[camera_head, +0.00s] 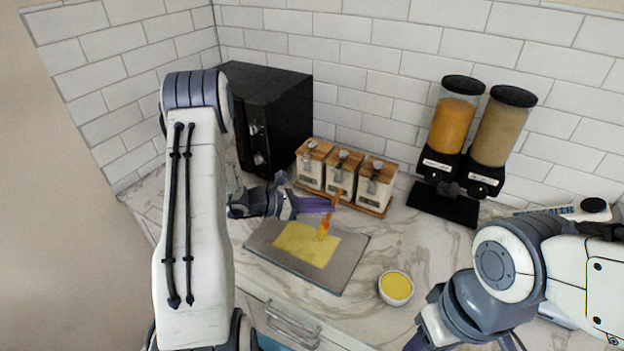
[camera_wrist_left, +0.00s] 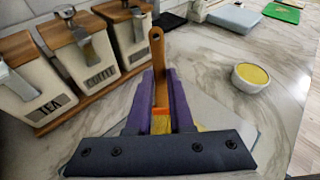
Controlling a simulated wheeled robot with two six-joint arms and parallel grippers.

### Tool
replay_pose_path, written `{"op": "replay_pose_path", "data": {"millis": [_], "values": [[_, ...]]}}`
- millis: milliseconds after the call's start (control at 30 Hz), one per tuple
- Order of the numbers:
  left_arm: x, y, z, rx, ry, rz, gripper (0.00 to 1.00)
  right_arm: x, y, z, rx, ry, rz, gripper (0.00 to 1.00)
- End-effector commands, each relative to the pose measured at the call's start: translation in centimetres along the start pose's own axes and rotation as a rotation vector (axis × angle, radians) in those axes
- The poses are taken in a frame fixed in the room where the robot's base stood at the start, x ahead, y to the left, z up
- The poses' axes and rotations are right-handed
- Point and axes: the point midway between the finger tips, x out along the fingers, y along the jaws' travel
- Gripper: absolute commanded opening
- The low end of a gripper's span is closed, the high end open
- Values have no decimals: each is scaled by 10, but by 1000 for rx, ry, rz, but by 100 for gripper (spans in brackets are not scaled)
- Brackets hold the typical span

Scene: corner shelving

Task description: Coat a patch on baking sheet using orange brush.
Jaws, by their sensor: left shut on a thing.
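The orange brush (camera_head: 325,222) is in my left gripper (camera_head: 330,203), which is shut on it; its handle (camera_wrist_left: 157,58) sticks up between the purple fingers in the left wrist view. Its lower end is over the yellow patch (camera_head: 305,243) on the grey baking sheet (camera_head: 342,275). I cannot tell whether the bristles touch the patch. In the left wrist view my gripper (camera_wrist_left: 160,100) hides most of the sheet. A white bowl (camera_head: 395,288) of yellow stuff stands to the right of the sheet. My right arm is at the lower right; its fingertips are not in view.
Three wooden-lidded canisters (camera_head: 344,174) on a wooden tray stand behind the sheet. A black oven (camera_head: 275,110) is at the back left. Two dispensers (camera_head: 463,145) stand at the back right. Marble counter between the bowl and dispensers is clear. A drawer handle (camera_head: 291,322) is at the front edge.

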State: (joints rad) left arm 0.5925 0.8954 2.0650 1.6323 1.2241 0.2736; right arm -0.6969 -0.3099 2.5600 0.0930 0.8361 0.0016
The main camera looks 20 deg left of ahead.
Motion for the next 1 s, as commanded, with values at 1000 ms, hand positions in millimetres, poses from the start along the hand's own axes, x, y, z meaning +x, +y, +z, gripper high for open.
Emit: {"op": "replay_pose_path", "data": {"millis": [1000], "values": [[-28,0,76,3,2,-12,0,-52,-4,-3,-2,0,0,50]]}}
